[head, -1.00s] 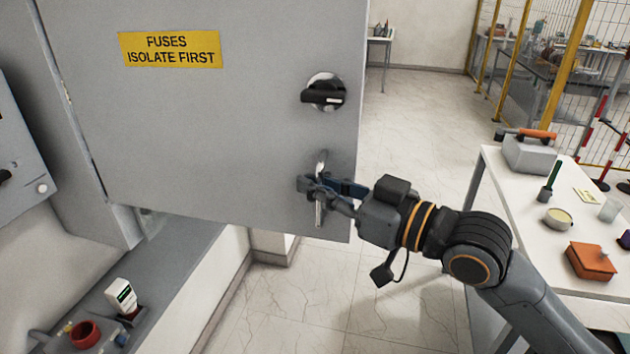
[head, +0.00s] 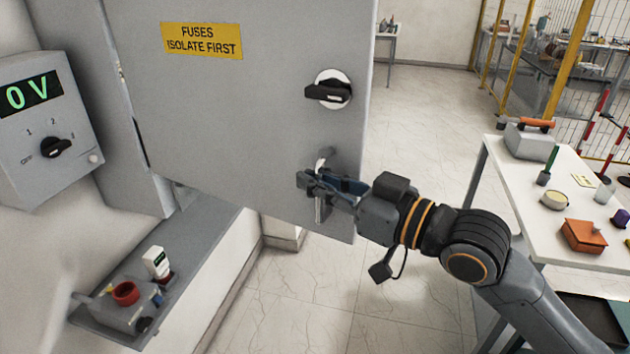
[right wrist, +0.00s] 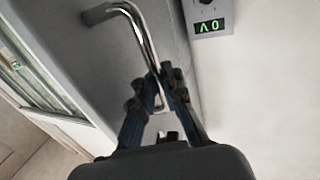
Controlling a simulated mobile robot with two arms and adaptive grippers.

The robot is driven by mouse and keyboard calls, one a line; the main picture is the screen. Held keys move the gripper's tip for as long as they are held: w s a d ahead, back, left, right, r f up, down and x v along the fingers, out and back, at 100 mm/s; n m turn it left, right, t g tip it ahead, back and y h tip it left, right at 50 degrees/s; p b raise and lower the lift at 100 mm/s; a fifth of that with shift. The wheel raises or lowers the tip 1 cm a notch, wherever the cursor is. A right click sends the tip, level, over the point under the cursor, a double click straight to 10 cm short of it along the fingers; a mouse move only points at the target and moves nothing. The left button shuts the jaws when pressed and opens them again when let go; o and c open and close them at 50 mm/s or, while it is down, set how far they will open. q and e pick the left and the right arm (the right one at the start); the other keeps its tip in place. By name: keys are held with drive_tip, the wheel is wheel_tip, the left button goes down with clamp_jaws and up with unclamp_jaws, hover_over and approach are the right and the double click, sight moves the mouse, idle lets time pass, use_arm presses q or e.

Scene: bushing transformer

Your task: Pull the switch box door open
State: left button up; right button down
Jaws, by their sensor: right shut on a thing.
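The grey switch box door (head: 220,120) fills the upper middle of the head view. It stands swung out from the box (head: 90,110), with its hinge side at the left. It carries a yellow fuses label (head: 201,40) and a black rotary knob (head: 328,91). Its metal pull handle (head: 323,160) is low near the free edge; the handle shows as a chrome bar in the right wrist view (right wrist: 145,38). My right gripper (head: 312,184) is shut on the handle; its fingers (right wrist: 156,88) close around the bar's end. They hide part of the handle. My left gripper is out of view.
A 0 V meter panel (head: 45,125) is on the left wall. A grey shelf (head: 205,232) below holds small devices. A white table (head: 515,190) with several items stands at the right, near my right arm. Tiled floor (head: 430,120) is clear beyond the door.

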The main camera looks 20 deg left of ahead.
drive_tip(key=c, duration=1.7)
unclamp_jaws()
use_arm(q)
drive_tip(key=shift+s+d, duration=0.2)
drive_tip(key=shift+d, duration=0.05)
use_arm(e)
drive_tip(key=shift+s+d, duration=0.1)
drive_tip(key=shift+d, duration=0.2)
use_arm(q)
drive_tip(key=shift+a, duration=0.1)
use_arm(e)
drive_tip(key=v, duration=1.2)
